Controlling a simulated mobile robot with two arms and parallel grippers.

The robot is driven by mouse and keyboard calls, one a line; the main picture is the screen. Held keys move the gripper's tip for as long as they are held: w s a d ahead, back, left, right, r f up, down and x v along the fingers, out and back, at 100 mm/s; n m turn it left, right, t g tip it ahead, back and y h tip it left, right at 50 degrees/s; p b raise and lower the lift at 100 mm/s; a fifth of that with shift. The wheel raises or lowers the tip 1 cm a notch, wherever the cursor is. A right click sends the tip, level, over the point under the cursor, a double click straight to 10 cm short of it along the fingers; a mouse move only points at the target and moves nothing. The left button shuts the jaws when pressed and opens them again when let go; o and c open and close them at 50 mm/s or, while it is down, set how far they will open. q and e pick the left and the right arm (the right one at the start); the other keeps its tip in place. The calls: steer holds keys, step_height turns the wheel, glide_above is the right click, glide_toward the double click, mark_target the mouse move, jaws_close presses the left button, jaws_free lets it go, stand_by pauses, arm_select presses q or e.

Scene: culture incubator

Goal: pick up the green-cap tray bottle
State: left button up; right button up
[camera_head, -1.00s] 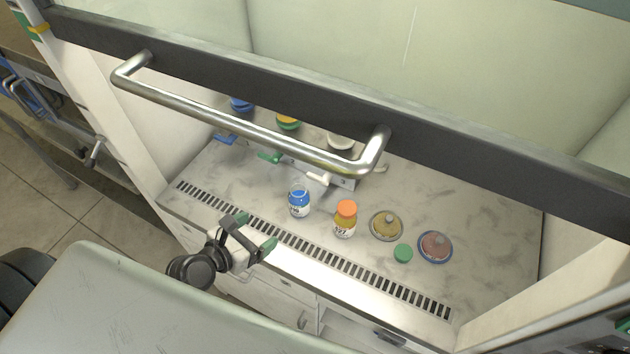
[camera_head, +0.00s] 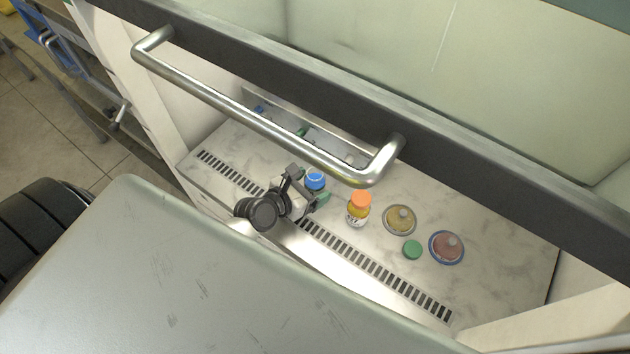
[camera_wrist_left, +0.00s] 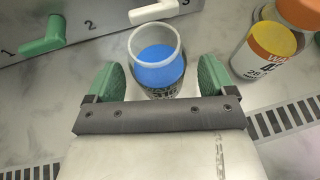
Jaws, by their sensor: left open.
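My left gripper (camera_head: 308,188) is open, with green fingers, low over the front of the cabinet worktop. In the left wrist view its fingers (camera_wrist_left: 158,84) stand either side of an upright, clear-rimmed bottle with blue contents (camera_wrist_left: 160,62). The bottle looks uncapped, and I cannot tell whether the fingers touch it. It shows beyond the gripper in the head view (camera_head: 316,178). A loose green cap (camera_head: 411,250) lies on the worktop to the right. I see no bottle wearing a green cap now. My right gripper is not in view.
An orange-capped bottle (camera_head: 359,207) stands right of the gripper, near a yellow dish (camera_head: 400,219) and a red dish (camera_head: 446,247). A metal handle (camera_head: 270,125) crosses above the worktop. Behind is a block with numbered levers (camera_wrist_left: 85,40). A slotted vent runs along the front.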

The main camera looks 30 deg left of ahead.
arm_select(q)
steer(key=shift+x, duration=0.95)
steer(key=shift+r, duration=0.1)
steer(key=shift+c, duration=0.3)
steer(key=c, duration=1)
steer(key=shift+r, duration=0.15)
